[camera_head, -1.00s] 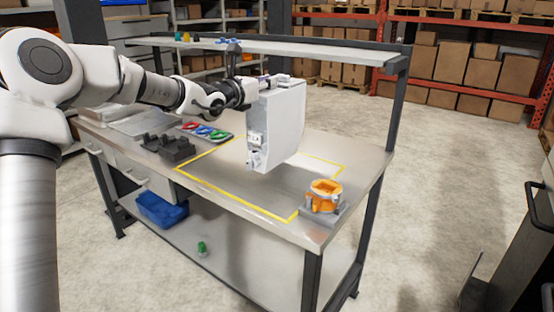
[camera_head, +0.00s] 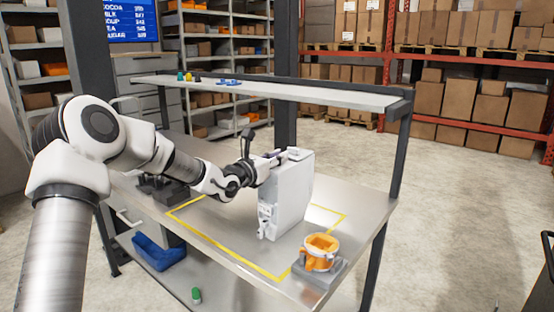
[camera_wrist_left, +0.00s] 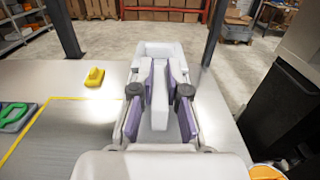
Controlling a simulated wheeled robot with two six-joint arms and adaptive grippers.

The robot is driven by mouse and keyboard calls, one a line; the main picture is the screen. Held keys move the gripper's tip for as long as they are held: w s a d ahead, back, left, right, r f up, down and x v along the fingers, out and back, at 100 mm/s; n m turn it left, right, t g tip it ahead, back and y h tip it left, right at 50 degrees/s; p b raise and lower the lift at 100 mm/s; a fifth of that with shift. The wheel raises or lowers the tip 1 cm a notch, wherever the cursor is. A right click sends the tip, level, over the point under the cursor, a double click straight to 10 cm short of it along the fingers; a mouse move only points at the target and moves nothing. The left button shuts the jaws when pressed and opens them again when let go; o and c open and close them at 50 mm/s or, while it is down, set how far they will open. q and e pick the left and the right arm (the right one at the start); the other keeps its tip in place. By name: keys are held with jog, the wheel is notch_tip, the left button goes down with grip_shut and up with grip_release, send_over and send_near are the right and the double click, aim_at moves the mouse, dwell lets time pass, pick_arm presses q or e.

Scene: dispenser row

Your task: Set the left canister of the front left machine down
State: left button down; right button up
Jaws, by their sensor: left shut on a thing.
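The canister (camera_head: 288,196) is a tall light-grey box, upright, over the yellow-taped area of the metal table (camera_head: 215,225). Its lower end is at or just above the tabletop; I cannot tell whether it touches. My left gripper (camera_head: 276,158) is shut on its top. In the left wrist view, the purple finger pads (camera_wrist_left: 160,95) lie on both sides of a pale grip on the canister (camera_wrist_left: 158,50). My right gripper is out of view. No dispenser machine can be made out.
An orange ring-shaped part (camera_head: 320,252) on a grey base stands at the near right table corner. A dark holder (camera_head: 163,188) is at the left. A raised shelf (camera_head: 290,92) runs along the back. A yellow object (camera_wrist_left: 95,77) lies on the table in the wrist view.

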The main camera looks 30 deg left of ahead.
pick_arm(q)
jog(key=shift+s+f, duration=0.1)
jog(key=shift+f, duration=0.05)
jog(key=c, duration=1.2)
grip_release()
jog(key=shift+s+a+f+b, duration=0.1)
jog(key=shift+s+a+b, duration=0.05)
jog(key=shift+s, duration=1.85)
jog(key=shift+s+a+r+b, duration=0.1)
jog(key=shift+s+a+b, duration=0.05)
jog(key=shift+s, duration=1.8)
jog(key=shift+s+a+f+b, duration=0.1)
jog(key=shift+s+a+b, duration=0.05)
jog(key=shift+s, duration=1.85)
